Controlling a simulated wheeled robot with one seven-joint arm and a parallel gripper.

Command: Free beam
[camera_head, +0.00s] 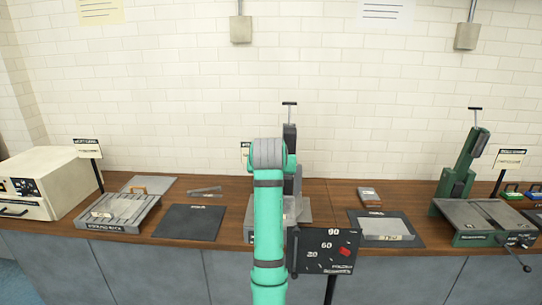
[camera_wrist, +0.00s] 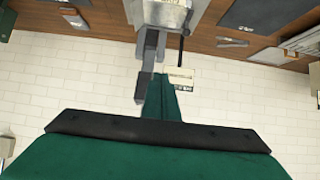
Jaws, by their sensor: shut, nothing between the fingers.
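My gripper (camera_wrist: 159,78) shows in the wrist view as a tapered dark green form. Its fingers are shut and empty. Just beyond its tip stands the grey column (camera_wrist: 150,52) of a bench device, seen upside down; whether they touch I cannot tell. In the head view my arm covers much of this middle device (camera_head: 291,150), which has a dark upright and a T-handle on top. My gripper is hidden there. I cannot make out which part is the beam.
A black panel (camera_head: 323,236) marked 90, 60 and 30, with a red piece, stands in front of the bench. A ribbed grey tray (camera_head: 115,211) and a dark mat (camera_head: 190,222) lie left. A grey plate (camera_head: 384,230) and a green machine (camera_head: 466,165) stand right.

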